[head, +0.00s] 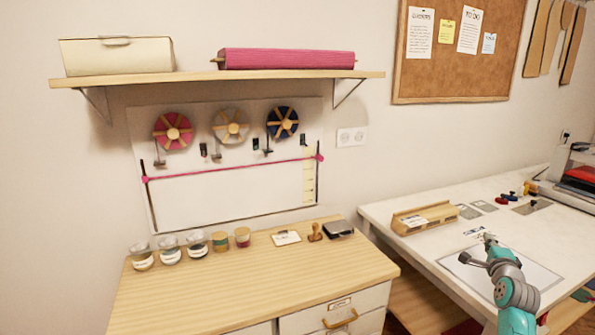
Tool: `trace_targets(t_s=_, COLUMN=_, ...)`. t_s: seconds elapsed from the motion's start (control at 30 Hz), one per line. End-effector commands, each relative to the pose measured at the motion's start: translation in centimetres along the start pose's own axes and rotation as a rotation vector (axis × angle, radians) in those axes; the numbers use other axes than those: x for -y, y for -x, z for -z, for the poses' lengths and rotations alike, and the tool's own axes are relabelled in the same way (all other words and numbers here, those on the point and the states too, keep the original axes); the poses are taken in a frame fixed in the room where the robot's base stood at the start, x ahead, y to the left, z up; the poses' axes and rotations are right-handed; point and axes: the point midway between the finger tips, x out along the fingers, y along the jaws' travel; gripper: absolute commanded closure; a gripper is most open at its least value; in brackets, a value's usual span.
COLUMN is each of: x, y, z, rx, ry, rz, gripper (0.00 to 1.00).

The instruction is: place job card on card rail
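A wooden rail (410,230), likely the card rail, stands on the white table at the right. A white card (414,220) shows on it near its left end. My gripper (476,248) is over the same table, to the right of and nearer than the rail. A small white card with dark marks (474,231) shows just beyond the gripper's tip. I cannot tell whether the gripper touches this card or whether it lies on the table. The fingers are too small to read as open or shut.
A wooden cabinet top (230,285) at the left holds jars, a white card (286,237) and a stamp (315,232).

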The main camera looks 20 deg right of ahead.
Motion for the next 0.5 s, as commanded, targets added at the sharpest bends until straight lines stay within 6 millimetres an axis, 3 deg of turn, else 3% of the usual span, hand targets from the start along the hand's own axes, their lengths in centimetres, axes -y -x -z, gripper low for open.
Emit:
trace_targets(t_s=0.07, x=0.0, y=0.0, z=0.0, rx=0.0, ry=0.0, rz=0.0, gripper=1.0)
trace_targets(t_s=0.5, x=-5.2, y=1.3, z=-6.0, rx=0.045, ry=-0.011, rz=-0.007, gripper=1.0)
